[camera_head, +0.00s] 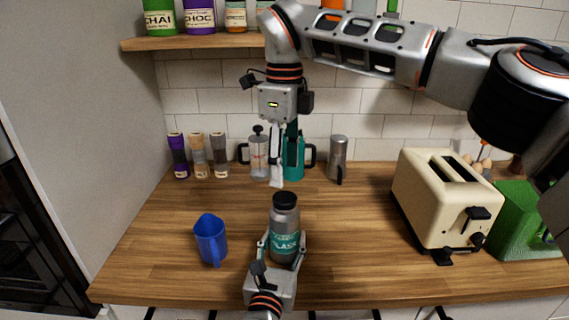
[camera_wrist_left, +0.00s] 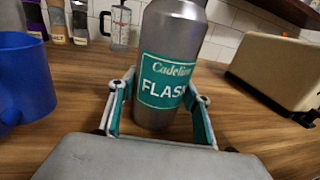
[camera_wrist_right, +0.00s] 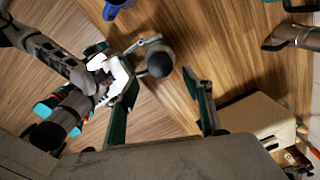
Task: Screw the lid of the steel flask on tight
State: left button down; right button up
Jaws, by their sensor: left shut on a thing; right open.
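The steel flask (camera_head: 284,240) stands upright on the wooden counter, with a teal label facing me and a black lid (camera_head: 285,200) on its top. It also shows in the left wrist view (camera_wrist_left: 168,50), where its top is cut off. My left gripper (camera_head: 283,243) is shut around the flask's lower body, one finger on each side. My right gripper (camera_head: 279,178) points down, open and empty, above the lid and apart from it. In the right wrist view the lid (camera_wrist_right: 160,64) shows as a dark disc beyond the open fingers. I cannot tell how tightly the lid sits.
A blue mug (camera_head: 210,240) stands left of the flask. A cream toaster (camera_head: 440,205) and green crate (camera_head: 515,225) are at the right. Behind stand grinders (camera_head: 200,157), a French press (camera_head: 259,155), a teal pot (camera_head: 294,160) and a steel jug (camera_head: 338,158).

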aim_at(285, 197)
jog(key=shift+f, duration=4.05)
jog(key=c, duration=1.2)
jog(key=shift+o, duration=0.4)
jog(key=m, duration=0.5)
jog(key=o, duration=1.2)
jog(key=shift+o, duration=0.2)
